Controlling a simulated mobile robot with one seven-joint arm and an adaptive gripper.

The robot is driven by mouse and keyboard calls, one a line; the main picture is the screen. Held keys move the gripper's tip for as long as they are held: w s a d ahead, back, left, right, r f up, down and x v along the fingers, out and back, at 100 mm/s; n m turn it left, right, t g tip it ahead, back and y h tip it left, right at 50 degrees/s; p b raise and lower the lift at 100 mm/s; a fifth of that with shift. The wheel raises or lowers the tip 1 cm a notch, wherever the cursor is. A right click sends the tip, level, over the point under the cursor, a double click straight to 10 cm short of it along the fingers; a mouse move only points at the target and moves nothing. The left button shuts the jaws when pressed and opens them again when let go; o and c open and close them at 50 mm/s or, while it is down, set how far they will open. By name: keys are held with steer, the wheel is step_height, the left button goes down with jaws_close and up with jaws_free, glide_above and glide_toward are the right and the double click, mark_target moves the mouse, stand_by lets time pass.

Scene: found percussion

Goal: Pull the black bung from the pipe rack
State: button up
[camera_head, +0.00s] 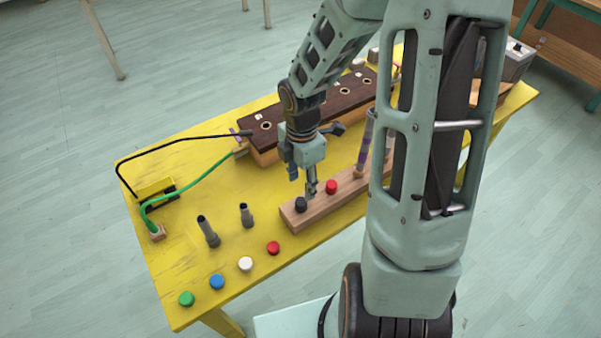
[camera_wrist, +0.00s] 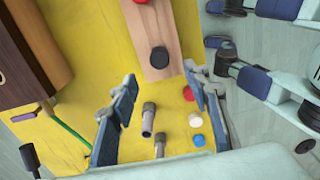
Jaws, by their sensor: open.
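The black bung (camera_head: 300,204) sits in the near left end of the wooden pipe rack (camera_head: 347,196). It also shows in the wrist view (camera_wrist: 159,57), near the end of the rack (camera_wrist: 156,24), with nothing around it. A red bung (camera_head: 331,187) sits further along the rack. My gripper (camera_head: 310,190) points down close by the black bung in the head view. In the wrist view my gripper (camera_wrist: 160,76) is open and empty, its fingers spread wide. The bung lies just beyond the fingertips in that picture. I cannot tell the exact height gap.
Loose red (camera_head: 273,248), white (camera_head: 246,264), blue (camera_head: 217,282) and green (camera_head: 186,299) caps line the yellow table's front. Green and black cables are at left.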

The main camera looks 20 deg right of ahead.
mark_target(301, 201)
step_height(301, 201, down, 10)
steer(key=shift+r+b, duration=0.2)
steer(key=shift+b, duration=0.4)
steer(key=shift+c, duration=0.4)
jaws_close()
steer(key=shift+r, duration=0.25)
steer(key=shift+r+p, duration=1.1)
steer(key=shift+p, duration=0.15)
steer(key=shift+r, duration=0.2)
steer(key=shift+r+p, duration=1.45)
